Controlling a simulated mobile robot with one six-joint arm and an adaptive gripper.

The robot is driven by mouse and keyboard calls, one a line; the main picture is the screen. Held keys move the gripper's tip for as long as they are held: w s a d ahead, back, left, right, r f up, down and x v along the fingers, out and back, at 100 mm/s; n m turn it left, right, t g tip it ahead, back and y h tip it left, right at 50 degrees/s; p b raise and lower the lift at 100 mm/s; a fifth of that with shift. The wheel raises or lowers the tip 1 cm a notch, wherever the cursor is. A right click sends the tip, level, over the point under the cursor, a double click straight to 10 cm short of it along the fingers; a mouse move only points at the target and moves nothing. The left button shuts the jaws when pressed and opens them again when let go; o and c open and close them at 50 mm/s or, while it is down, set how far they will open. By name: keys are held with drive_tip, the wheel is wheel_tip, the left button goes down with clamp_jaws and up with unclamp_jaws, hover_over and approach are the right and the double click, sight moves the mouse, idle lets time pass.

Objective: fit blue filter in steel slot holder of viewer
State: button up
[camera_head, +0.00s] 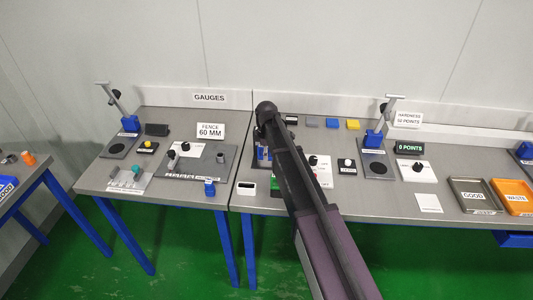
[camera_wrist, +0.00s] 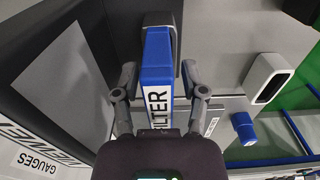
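The blue filter (camera_wrist: 156,62), a blue block with a white label reading FILTER, lies between the fingers of my gripper (camera_wrist: 158,72) in the wrist view. A narrow gap shows between each fingertip and the block, so the gripper looks open around it. The far end of the filter meets a grey, dark-sided piece (camera_wrist: 162,18), which may be the steel slot holder; I cannot tell whether the filter sits inside it. A sign with part of the word VIEWER (camera_wrist: 48,138) stands at the left. In the head view my arm covers the gripper and most of the viewer; blue pieces (camera_head: 263,153) show beside it.
A white-framed dark display (camera_wrist: 269,79) and a blue knob-like part (camera_wrist: 243,127) lie right of my gripper. In the head view, grey, blue and yellow blocks (camera_head: 353,125) stand at the back. GOOD (camera_head: 474,206) and WASTE (camera_head: 515,207) trays are at the right.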

drive_tip(key=shift+r, duration=0.15)
idle(0.3)
wheel_tip(320, 180, up, 10)
drive_tip(key=p, duration=1)
drive_tip(key=shift+f, duration=0.2)
idle(1.3)
drive_tip(key=s+d+m, duration=1.7)
drive_tip(key=s+d, duration=0.6)
drive_tip(key=s, duration=0.2)
drive_tip(key=shift+s+d+m, duration=0.3)
drive_tip(key=shift+s, duration=0.1)
drive_tip(key=shift+c, duration=0.5)
